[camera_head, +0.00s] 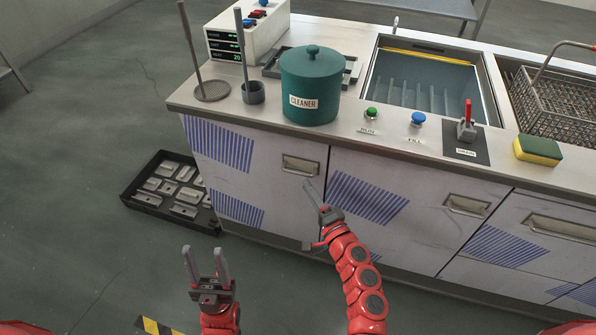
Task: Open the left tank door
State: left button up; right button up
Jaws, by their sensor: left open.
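The left tank door (250,180) is a pale panel with blue stripes at the cabinet's left end. It looks closed, flush with the front. Its recessed metal handle (300,165) is near its upper right corner. My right gripper (312,191) is just below this handle in the picture, in front of the seam beside the door. It is seen from the side, so I cannot tell its opening or whether it touches the front. My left gripper (204,252) is open and empty, pointing up, lower left in front of the door and apart from it.
A black tray (143,198) of metal parts lies on the floor at the cabinet's left. Two more doors with handles (467,205) are to the right. A teal cleaner pot (312,85), buttons and a yellow-green sponge (538,150) stand on the counter. The floor in front looks clear.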

aim_at(298, 173)
jog(key=x, duration=0.6)
jog(key=shift+w+a+f, duration=0.1)
jog(key=shift+w+a, duration=0.05)
jog(key=shift+w, duration=0.1)
grip_shut()
dwell(1.2)
